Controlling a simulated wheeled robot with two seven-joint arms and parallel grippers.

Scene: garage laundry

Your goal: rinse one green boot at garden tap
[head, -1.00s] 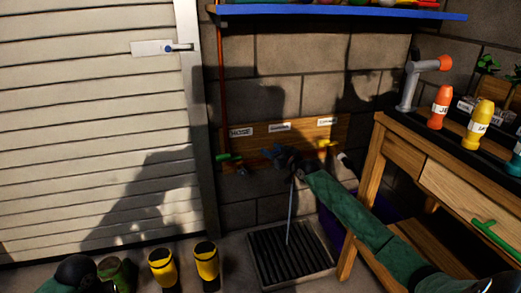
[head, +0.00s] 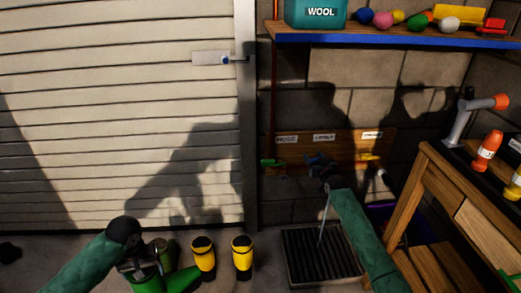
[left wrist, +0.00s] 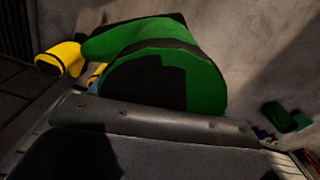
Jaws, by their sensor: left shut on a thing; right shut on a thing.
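My left gripper (head: 140,266) is shut on a green boot (head: 181,279) at the bottom left, beside the yellow boots. Part of the boot is hidden by the gripper and cut off by the picture edge. In the left wrist view the boot (left wrist: 208,82) shows large, with its dark round end towards the camera. My right gripper (head: 328,183) is shut at the garden tap (head: 316,160), apparently on its blue handle; the dark gripper hides the contact. A thin pale water stream (head: 323,222) falls from there to the drain grate (head: 293,268).
Two yellow boots (head: 203,259) (head: 242,258) stand between the green boot and the grate. A wooden workbench (head: 422,190) stands at the right. A blue-edged shelf (head: 400,42) hangs above the tap board (head: 345,149).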

